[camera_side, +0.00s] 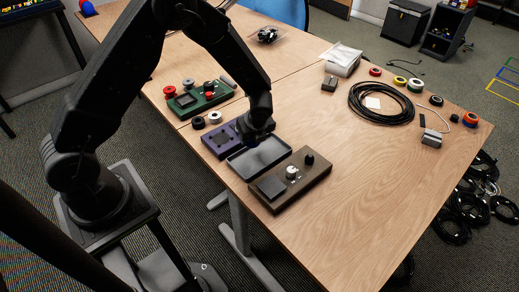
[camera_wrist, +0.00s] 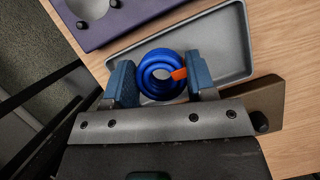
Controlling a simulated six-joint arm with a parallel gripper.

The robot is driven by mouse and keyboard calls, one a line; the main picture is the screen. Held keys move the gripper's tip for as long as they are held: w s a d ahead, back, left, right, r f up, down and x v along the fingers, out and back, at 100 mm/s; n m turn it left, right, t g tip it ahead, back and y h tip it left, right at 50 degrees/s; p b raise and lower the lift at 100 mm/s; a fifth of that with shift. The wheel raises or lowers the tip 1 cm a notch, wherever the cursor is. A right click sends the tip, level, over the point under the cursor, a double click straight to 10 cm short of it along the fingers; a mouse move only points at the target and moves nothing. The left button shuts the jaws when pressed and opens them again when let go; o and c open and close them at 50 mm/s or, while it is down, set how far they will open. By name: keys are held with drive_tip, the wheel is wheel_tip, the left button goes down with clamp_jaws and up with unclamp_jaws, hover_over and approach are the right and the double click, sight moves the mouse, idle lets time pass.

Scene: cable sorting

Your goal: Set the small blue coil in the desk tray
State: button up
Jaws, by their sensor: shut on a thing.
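The small blue coil (camera_wrist: 152,76) with an orange tab sits between the two fingers of my gripper (camera_wrist: 161,82) in the wrist view, and the fingers are shut on it. Behind it in that view is the grey desk tray (camera_wrist: 222,40), which looks empty. In the side view my gripper (camera_side: 256,128) is at the far edge of the tray (camera_side: 268,160). The coil is hidden or too dark to make out there. I cannot tell whether the coil touches the tray floor or hangs above it.
A purple panel (camera_side: 222,139) lies left of the tray and a brown panel with knobs (camera_side: 308,178) right of it. A green panel (camera_side: 199,97) is farther back. A large black cable coil (camera_side: 382,118) and several small coloured coils lie at the right. The table's right front is clear.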

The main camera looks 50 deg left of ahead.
sight(258, 153)
drive_tip(key=shift+w+d+f, duration=0.35)
drive_tip(key=shift+d+f, duration=0.1)
drive_tip(key=shift+d, duration=0.1)
drive_tip(key=shift+w+d+f, duration=0.3)
drive_tip(key=shift+d+f, duration=0.1)
drive_tip(key=shift+d, duration=0.15)
drive_tip(key=shift+f, duration=1.9)
drive_tip(key=shift+f, duration=0.1)
drive_tip(key=o, duration=1)
